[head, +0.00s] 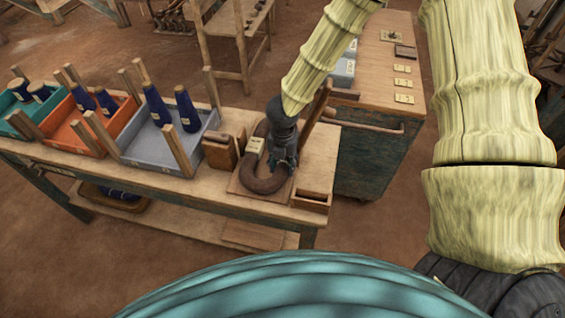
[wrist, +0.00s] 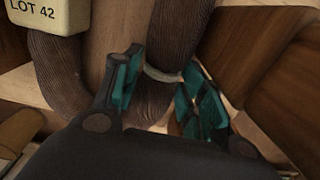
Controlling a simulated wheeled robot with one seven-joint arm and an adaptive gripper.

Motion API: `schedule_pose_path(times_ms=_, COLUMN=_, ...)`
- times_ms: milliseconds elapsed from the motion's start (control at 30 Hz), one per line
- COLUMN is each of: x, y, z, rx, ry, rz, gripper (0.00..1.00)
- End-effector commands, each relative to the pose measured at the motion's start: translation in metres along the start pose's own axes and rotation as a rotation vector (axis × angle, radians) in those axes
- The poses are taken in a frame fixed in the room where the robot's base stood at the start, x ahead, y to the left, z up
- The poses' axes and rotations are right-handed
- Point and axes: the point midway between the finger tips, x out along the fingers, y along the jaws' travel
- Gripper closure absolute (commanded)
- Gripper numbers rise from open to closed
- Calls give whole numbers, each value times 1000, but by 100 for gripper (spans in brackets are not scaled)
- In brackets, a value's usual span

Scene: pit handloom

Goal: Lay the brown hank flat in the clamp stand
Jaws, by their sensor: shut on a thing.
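The brown hank (head: 265,186) is a thick looped ring over a flat wooden board (head: 236,187) at the right end of the bench. I cannot tell whether it rests fully on the board. A cream tag (head: 255,146) hangs on it, reading "LOT 42" in the wrist view (wrist: 42,14). My gripper (head: 284,163) points down at the hank's right side. In the wrist view my gripper (wrist: 165,95) has its teal-padded fingers on either side of one strand of the hank (wrist: 165,40), by a pale tie. The clamp stand is not clearly distinguishable; a tilted wooden piece (head: 317,112) stands behind my gripper.
Grey (head: 150,153), orange (head: 82,133) and teal (head: 20,122) trays with blue cones stand to the left. A wooden block (head: 220,152) is left of the hank. A small open box (head: 311,201) sits at the right front corner. A cabinet (head: 375,140) stands beyond.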

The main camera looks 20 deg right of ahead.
Motion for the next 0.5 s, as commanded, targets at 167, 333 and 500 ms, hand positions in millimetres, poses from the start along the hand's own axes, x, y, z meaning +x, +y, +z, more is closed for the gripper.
schedule_pose_path(times_ms=167, x=1, y=0, z=0, rx=0, ry=0, rz=1, gripper=86)
schedule_pose_path(times_ms=333, x=1, y=0, z=0, rx=-1, ry=0, rz=1, gripper=54)
schedule_pose_path(times_ms=500, x=1, y=0, z=0, rx=-1, ry=0, rz=0, gripper=33)
